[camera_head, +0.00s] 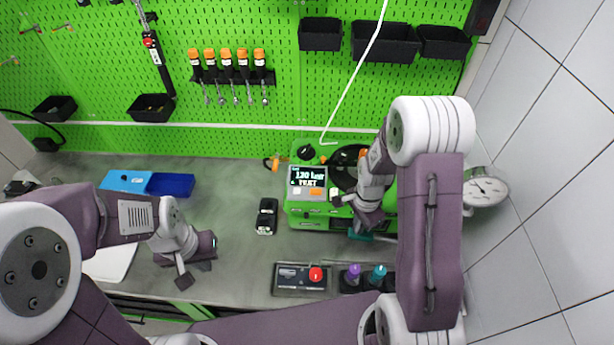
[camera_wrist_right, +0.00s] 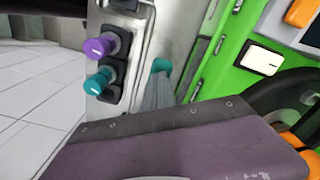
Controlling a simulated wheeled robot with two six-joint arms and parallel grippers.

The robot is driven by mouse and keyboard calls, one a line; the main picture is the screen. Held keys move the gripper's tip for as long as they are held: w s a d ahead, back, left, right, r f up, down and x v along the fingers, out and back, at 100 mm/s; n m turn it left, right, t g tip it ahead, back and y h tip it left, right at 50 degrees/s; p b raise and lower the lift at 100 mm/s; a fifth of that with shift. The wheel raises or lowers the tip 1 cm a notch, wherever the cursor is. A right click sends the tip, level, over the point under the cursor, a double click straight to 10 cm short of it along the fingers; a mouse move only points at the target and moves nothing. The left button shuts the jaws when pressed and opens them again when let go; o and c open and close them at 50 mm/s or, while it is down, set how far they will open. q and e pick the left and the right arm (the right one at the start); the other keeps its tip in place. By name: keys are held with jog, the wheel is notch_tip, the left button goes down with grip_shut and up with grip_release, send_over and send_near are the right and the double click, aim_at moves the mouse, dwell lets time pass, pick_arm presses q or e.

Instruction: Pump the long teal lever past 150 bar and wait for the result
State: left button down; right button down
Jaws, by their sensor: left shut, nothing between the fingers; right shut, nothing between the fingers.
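The green pump bench (camera_head: 300,212) stands right of the table's middle. Its display (camera_head: 308,177) seems to read about 130 bar, with a small second line; the first digits are hard to make out. The teal lever (camera_head: 372,237) shows only in part below my right gripper (camera_head: 366,222); my right arm hides the rest. In the right wrist view a teal end (camera_wrist_right: 161,65) shows just beyond my grey finger. The right gripper is shut with nothing held, at or touching the lever; contact is unclear. My left gripper (camera_head: 183,272) is shut and empty over the table at left.
A control box with a red button (camera_head: 316,274) sits at the front edge. Beside it are a purple knob (camera_head: 354,272) and a teal knob (camera_head: 379,271). A round gauge (camera_head: 485,190) is at the right. A black device (camera_head: 267,216) and blue bin (camera_head: 172,184) lie left of the bench.

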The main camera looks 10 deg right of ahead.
jog(key=shift+f, duration=0.1)
dwell(0.4)
jog(key=shift+a+f+b, duration=0.2)
jog(key=shift+f+b, duration=0.75)
jog(key=shift+f, duration=0.15)
jog(key=shift+a+f+b, duration=0.15)
jog(key=shift+f+b, duration=0.8)
jog(key=shift+f, duration=0.15)
jog(key=r+p, duration=0.4)
jog(key=shift+d+r, duration=0.35)
jog(key=shift+r, duration=0.05)
jog(key=shift+f, duration=0.1)
notch_tip(320, 180, up, 6)
jog(key=p, duration=0.6)
